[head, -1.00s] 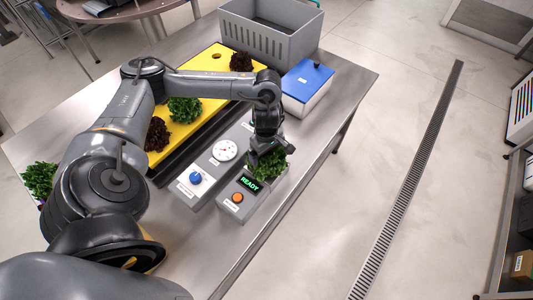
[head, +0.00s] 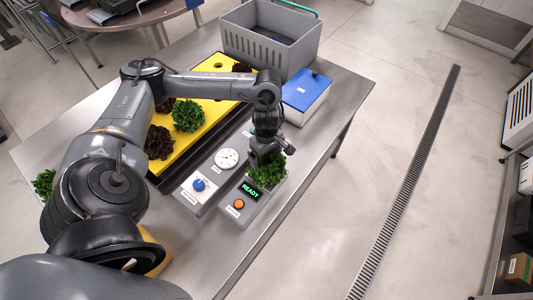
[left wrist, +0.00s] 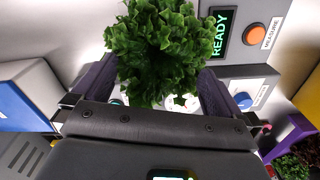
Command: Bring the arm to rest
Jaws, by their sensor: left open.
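My left gripper (head: 266,150) is over the grey measuring unit (head: 232,214) with the lit READY display. A green lettuce (head: 268,172) sits on that unit, just below the gripper. In the left wrist view the open jaws (left wrist: 158,78) stand on either side of the lettuce (left wrist: 165,45). Whether the fingers touch the leaves I cannot tell. The unit's READY display (left wrist: 221,32) and orange button (left wrist: 255,33) show beside the lettuce. My right gripper is not in view.
A yellow tray board (head: 205,118) holds green and dark red lettuces behind my arm. A grey crate (head: 268,48) and a blue-lidded white box (head: 306,95) stand at the back. A unit with a blue knob (head: 198,184) and dial is close by. Free floor lies right.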

